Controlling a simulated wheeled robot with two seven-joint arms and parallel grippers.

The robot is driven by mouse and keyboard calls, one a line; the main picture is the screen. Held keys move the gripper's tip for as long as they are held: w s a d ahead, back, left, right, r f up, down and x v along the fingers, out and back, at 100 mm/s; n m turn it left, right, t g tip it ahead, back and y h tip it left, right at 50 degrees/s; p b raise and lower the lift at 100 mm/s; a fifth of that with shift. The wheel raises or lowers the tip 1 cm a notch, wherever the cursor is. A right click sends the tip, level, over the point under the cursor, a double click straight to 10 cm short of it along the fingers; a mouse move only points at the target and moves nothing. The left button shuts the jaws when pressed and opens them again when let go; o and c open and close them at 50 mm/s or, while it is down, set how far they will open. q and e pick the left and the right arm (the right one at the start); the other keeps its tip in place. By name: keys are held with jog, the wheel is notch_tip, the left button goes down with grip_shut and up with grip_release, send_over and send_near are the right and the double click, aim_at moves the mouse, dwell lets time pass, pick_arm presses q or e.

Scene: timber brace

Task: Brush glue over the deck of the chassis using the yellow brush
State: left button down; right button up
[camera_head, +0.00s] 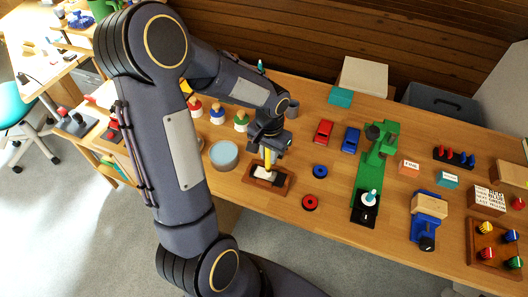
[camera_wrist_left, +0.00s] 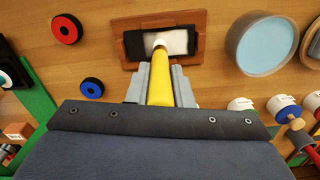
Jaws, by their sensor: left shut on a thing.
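My left gripper (camera_head: 267,149) is shut on the yellow brush (camera_head: 268,160), which points down at the chassis; the brush also shows between the fingers in the left wrist view (camera_wrist_left: 158,86). The chassis (camera_head: 279,182) is a dark block in a brown wooden tray (camera_head: 250,182) at the table's front. Much of its deck is white (camera_wrist_left: 178,42), with a dark part bare at one end (camera_wrist_left: 134,45). The brush's pale tip is at the deck; whether it touches is hard to tell. My right gripper is not in view.
A round tub with a light blue top (camera_head: 224,155) stands left of the tray. Red (camera_head: 310,203) and blue (camera_head: 320,171) wheels lie to its right. Red (camera_head: 323,132) and blue (camera_head: 350,139) cars and a green stand (camera_head: 371,175) are farther right. Capped figures (camera_head: 217,114) stand behind the tub.

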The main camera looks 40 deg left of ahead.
pick_arm(q)
jog(key=shift+w+d+b, duration=0.25)
jog(key=shift+d, duration=0.75)
jog(key=shift+w+d+b, duration=0.25)
jog(key=shift+d, duration=0.7)
jog(key=shift+r+p, duration=2.25)
jog(key=shift+r, duration=0.7)
jog(key=shift+r, duration=0.1)
notch_tip(320, 180, up, 3)
jog(key=shift+f+p, duration=0.1)
jog(key=shift+p, duration=1)
jog(key=shift+f, duration=0.15)
notch_tip(320, 180, down, 7)
jog(key=b, duration=0.6)
jog(key=shift+f+b, duration=0.85)
jog(key=shift+b, duration=0.1)
